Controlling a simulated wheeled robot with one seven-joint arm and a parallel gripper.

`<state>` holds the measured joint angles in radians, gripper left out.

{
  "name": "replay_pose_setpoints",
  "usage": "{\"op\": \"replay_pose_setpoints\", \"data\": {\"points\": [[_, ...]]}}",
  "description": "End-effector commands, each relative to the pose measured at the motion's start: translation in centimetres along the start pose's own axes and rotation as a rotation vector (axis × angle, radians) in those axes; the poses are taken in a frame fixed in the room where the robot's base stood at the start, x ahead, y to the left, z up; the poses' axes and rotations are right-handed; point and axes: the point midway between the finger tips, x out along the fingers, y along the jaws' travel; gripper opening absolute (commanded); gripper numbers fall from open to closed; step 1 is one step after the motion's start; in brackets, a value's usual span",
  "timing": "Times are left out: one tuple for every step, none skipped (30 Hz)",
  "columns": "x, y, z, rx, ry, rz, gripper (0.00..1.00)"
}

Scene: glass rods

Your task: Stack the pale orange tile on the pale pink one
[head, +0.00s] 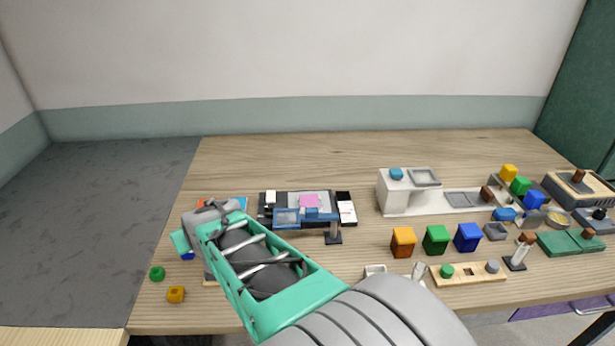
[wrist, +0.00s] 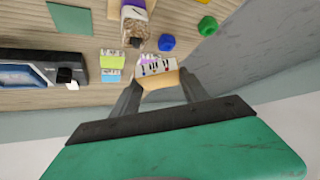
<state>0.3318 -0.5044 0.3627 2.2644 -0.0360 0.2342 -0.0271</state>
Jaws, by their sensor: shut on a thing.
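In the wrist view my gripper (wrist: 159,83) is shut on the pale orange tile (wrist: 160,79), with one finger on each side of it. Just beyond the held tile is a pale pinkish-lilac piece (wrist: 150,60), partly hidden. A white face with dark marks shows between them, and I cannot tell which piece it belongs to, or whether the two touch. In the head view my arm hides the held tile and the fingertips.
A yellow-green tile (wrist: 112,59) and a light blue tile (wrist: 112,75) lie to the left in the wrist view. A blue piece (wrist: 166,42) and a green piece (wrist: 207,24) are nearby. A dark device (wrist: 35,70) stands further left. The table's far middle (head: 300,155) is clear.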

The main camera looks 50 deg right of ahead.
Motion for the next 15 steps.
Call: {"op": "replay_pose_setpoints", "data": {"points": [[0.6,3.2,-1.1,0.045,-0.004,0.046,0.00],[1.0,5.1,-1.7,0.070,-0.004,0.071,0.00],[1.4,7.6,-2.3,0.103,-0.004,0.104,0.00],[1.7,9.7,-2.8,0.128,-0.004,0.129,0.00],[1.9,11.7,-3.1,0.153,-0.003,0.153,0.00],[2.2,14.4,-3.4,0.185,-0.003,0.185,0.00],[2.4,16.4,-3.5,0.209,-0.003,0.208,0.00],[2.5,18.5,-3.6,0.232,-0.002,0.231,0.00],[2.5,21.1,-3.5,0.262,-0.003,0.261,0.00],[2.5,23.1,-3.4,0.283,-0.002,0.282,0.00],[2.5,24.9,-3.2,0.303,-0.002,0.302,0.00],[2.4,27.0,-3.0,0.326,-0.002,0.325,0.00],[2.3,28.4,-2.7,0.341,-0.003,0.340,0.00],[2.2,29.7,-2.5,0.355,-0.002,0.354,0.00],[2.0,31.1,-2.2,0.370,-0.001,0.369,0.00]]}}
